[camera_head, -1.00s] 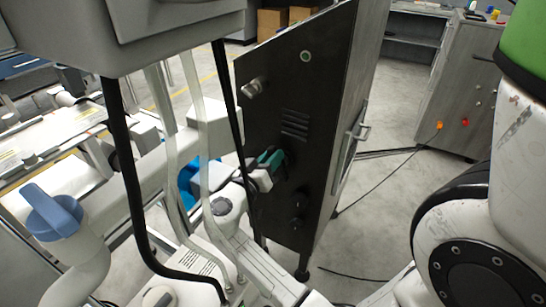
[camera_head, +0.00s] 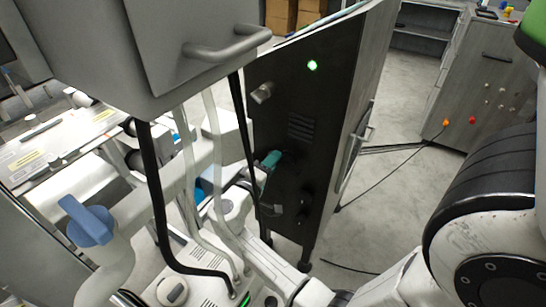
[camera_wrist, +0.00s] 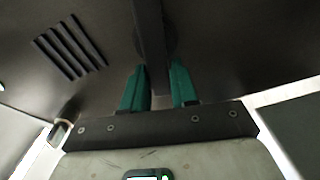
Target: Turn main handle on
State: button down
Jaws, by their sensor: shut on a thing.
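The main handle (camera_wrist: 150,40) is a dark bar in the wrist view, running down from the top edge between my fingers. My gripper (camera_wrist: 159,70) has teal fingers, one on each side of the bar, shut on it. In the head view my gripper (camera_head: 268,161) is at the front of the black cabinet panel (camera_head: 325,90), low on its left side. The handle is hard to make out there against the dark panel.
A metallic latch (camera_head: 262,92) sticks out of the panel's upper left. A blue valve handle (camera_head: 88,220) on a pale pipe and hanging hoses stand at the left. A grey cabinet (camera_head: 480,90) stands at the right, with a cable on the open floor.

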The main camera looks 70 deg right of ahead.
jog(key=shift+s+f+n+p, duration=0.3)
jog(key=shift+f+n+p, duration=0.25)
jog(key=shift+n, duration=0.55)
jog(key=shift+f, duration=0.1)
jog(key=c, duration=1)
grip_release()
jog(key=shift+o, duration=0.2)
jog(key=shift+w+r, duration=0.1)
jog(key=shift+r, duration=0.1)
jog(key=v, duration=1.1)
jog(key=shift+p, duration=0.35)
